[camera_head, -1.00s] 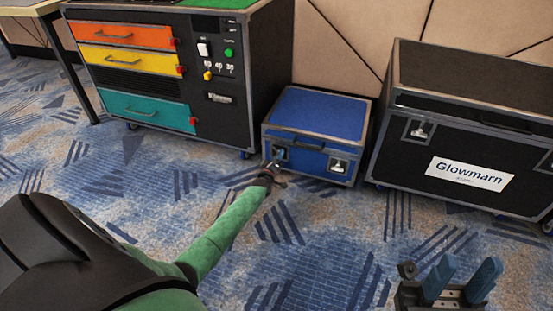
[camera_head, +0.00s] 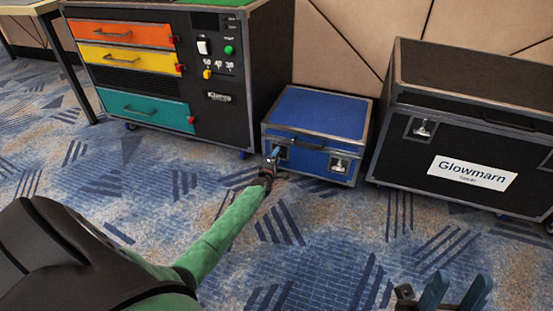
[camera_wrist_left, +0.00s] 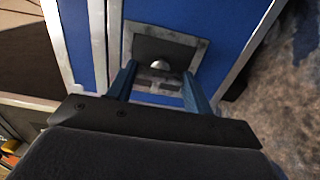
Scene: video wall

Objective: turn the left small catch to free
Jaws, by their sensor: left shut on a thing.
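The blue case (camera_head: 320,112) stands on the carpet with two small metal catches on its front. The left small catch (camera_head: 283,152) is partly hidden by my left gripper (camera_head: 272,162). In the left wrist view the catch's plate (camera_wrist_left: 188,46) and rounded knob (camera_wrist_left: 159,65) show between the fingers. My left gripper (camera_wrist_left: 158,88) is shut on the catch, with a finger on each side. The right small catch (camera_head: 339,164) is uncovered. My right gripper (camera_head: 455,294) is open and empty at the bottom right, cut by the picture edge.
A black cabinet (camera_head: 225,105) with coloured drawers stands left of the blue case. A larger black case (camera_head: 450,140) labelled Glowmarn stands close on its right. A wall (camera_head: 340,45) is behind. The carpet (camera_head: 330,235) in front is clear.

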